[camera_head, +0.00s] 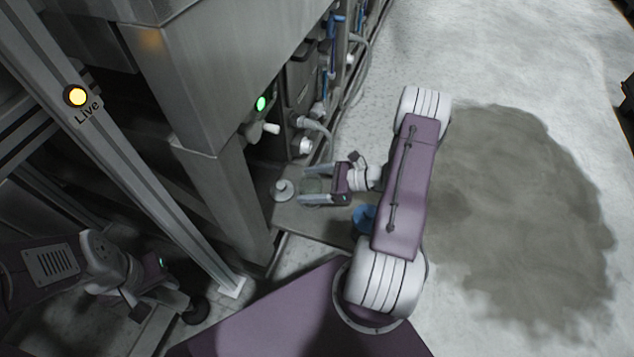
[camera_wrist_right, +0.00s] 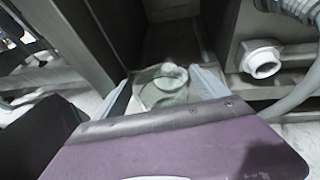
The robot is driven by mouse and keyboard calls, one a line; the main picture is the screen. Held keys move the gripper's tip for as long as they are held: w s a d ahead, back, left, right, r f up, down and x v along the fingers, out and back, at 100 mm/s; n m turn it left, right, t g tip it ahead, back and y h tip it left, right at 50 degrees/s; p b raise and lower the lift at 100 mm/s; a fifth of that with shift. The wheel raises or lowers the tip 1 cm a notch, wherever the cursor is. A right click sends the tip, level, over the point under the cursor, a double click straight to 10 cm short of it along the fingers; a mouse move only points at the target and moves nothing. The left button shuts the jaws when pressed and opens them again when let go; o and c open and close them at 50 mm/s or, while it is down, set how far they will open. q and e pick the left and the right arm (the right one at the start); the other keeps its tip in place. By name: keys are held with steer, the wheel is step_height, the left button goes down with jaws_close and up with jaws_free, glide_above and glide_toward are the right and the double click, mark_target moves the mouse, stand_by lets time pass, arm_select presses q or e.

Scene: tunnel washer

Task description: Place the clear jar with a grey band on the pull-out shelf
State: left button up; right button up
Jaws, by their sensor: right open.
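The clear jar (camera_head: 311,186), greenish and see-through, stands between the two fingers of my right gripper (camera_head: 318,190). In the right wrist view the jar (camera_wrist_right: 163,88) shows its round rim between the spread fingers (camera_wrist_right: 165,92). That gripper is open around it. A grey band on the jar is not clear. The jar appears to be on or just over the grey pull-out shelf (camera_head: 318,222), which juts out below the machine; contact cannot be told. My left gripper (camera_head: 165,293) is at the lower left, dark and far from the jar; its fingers are hard to make out.
A blue object (camera_head: 363,220) is partly hidden by my right arm. Hoses and a white pipe fitting (camera_wrist_right: 262,60) are near the right gripper. A machine post (camera_head: 222,190) stands left.

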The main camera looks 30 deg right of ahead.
steer(key=p+v, duration=0.6)
steer(key=v, duration=0.5)
steer(key=s+a+r+n+g+h, duration=0.3)
steer(key=a+r+n+h, duration=0.2)
steer(key=n, duration=0.8)
steer(key=s+a+r+n+g+h, duration=0.3)
steer(key=a+r+n+g+h, duration=0.1)
steer(key=a+n, duration=0.6)
step_height(320, 180, up, 2)
steer(key=n+h, duration=0.1)
steer(key=n, duration=0.1)
steer(key=shift+n+g, duration=0.3)
steer(key=shift+n, duration=0.1)
steer(key=shift+s+a, duration=0.15)
